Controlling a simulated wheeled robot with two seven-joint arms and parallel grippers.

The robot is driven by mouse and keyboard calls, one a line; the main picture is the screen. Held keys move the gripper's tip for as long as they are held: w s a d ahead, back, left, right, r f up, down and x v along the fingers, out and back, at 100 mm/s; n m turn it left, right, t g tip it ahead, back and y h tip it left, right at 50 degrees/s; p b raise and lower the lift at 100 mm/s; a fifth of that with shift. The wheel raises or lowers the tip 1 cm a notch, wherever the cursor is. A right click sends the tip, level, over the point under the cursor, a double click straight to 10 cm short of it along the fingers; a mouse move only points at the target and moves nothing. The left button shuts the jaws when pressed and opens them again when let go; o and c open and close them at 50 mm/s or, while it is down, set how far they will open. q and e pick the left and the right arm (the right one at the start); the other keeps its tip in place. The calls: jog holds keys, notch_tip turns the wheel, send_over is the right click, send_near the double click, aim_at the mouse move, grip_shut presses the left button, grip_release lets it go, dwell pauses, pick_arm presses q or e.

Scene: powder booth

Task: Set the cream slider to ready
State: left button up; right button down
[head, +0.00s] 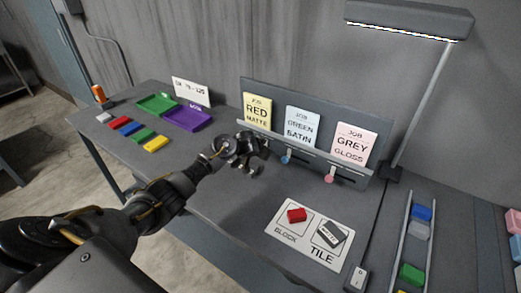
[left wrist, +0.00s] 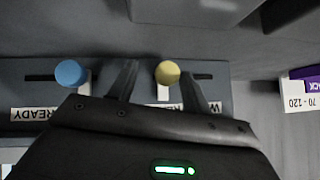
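The cream slider's round knob (left wrist: 167,72) shows in the left wrist view on the grey job panel, with slot visible on its right. Its label (left wrist: 215,107) is partly covered; a "W" and part of "RE" show. My left gripper (left wrist: 158,82) is open, one finger on each side of the cream knob; the right finger is nearer. Contact cannot be told. In the head view my left gripper (head: 252,165) is at the panel's left end, below the yellow RED MATTE card (head: 257,110), and hides the cream slider. My right gripper is out of view.
The blue knob (left wrist: 71,73) is beside the left finger; it also shows in the head view (head: 285,159). A pink knob (head: 329,178) is further right. Green (head: 157,103) and purple (head: 187,119) trays are left.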

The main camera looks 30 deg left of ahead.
pick_arm(q)
jog(key=shift+a, duration=0.2)
jog(key=p+v, duration=0.2)
jog(key=v, duration=0.7)
jog(key=shift+d+r, duration=0.2)
jog(key=shift+r, duration=0.1)
jog(key=shift+s+r+p, duration=0.3)
jog(key=shift+s+r, duration=0.1)
jog(key=shift+s, duration=0.2)
jog(key=shift+f, duration=0.1)
